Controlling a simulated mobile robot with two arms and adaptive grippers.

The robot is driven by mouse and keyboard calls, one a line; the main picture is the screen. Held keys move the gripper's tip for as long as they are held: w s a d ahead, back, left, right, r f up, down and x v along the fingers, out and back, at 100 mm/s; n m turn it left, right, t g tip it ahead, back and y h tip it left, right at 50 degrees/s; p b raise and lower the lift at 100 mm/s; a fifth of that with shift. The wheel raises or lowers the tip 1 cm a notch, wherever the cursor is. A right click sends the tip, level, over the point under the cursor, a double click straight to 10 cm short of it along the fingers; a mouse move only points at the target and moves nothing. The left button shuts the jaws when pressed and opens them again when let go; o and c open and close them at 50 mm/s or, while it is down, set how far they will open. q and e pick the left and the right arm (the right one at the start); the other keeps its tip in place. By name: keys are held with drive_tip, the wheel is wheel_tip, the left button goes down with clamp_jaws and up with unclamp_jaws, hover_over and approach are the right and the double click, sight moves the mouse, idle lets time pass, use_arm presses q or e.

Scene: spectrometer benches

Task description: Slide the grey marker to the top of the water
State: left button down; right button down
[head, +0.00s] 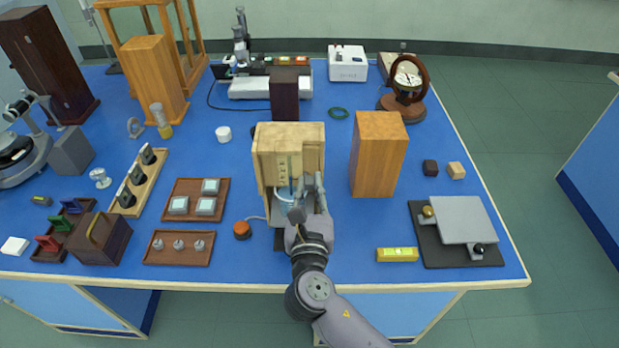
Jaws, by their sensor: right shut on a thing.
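A pale wooden stand (265,140) is upright near the front middle of the blue bench. A narrow glass tube with bluish water (290,165) runs down its front, with small marks beside it. A round, pale glass part shows low on the stand, partly behind my gripper. My right gripper (308,188) is at the stand's lower front, just right of the tube, with its fingers pointing away from me. It is shut on a small part there, which I take to be the grey marker; the fingers hide it. My left gripper is not in view.
A tall orange-brown wooden block (377,155) stands close on the right of the stand. An orange button (242,230) with a cable is at front left. A yellow level (397,254) and a grey plate on a black base (462,220) are at front right.

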drive_tip(key=c, duration=1.5)
unclamp_jaws()
drive_tip(key=s, duration=1.2)
